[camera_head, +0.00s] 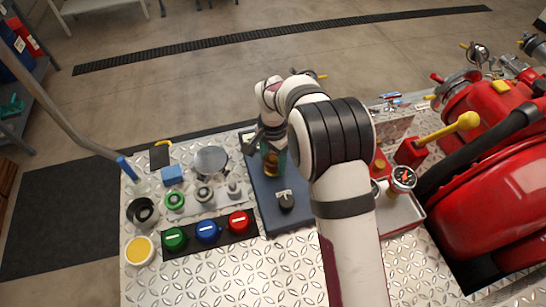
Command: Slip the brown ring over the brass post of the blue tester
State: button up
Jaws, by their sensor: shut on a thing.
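The blue tester (266,208) is a flat dark-blue slab in the middle of the bench, with a black knob (287,202) near its front. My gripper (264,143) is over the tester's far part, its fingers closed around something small. I take this to be the brown ring, but it is too small and covered to make out. My arm hides the tester's right side.
Green (174,239), blue (208,231) and red (239,222) round knobs sit on a black strip at left. Several fittings and a yellow-topped jar (139,250) stand nearby. A gauge (403,178) and red pump (490,170) are at right. The front plate is clear.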

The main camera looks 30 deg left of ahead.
jog(key=shift+f, duration=0.45)
jog(key=shift+f, duration=0.1)
jog(key=shift+c, duration=0.9)
jog(key=o, duration=1)
jog(key=shift+o, duration=1.3)
jog(key=shift+d+f, duration=0.1)
jog(key=shift+d, duration=0.05)
jog(key=c, duration=0.3)
jog(key=shift+o, duration=1.7)
jog(key=shift+r, duration=4.2)
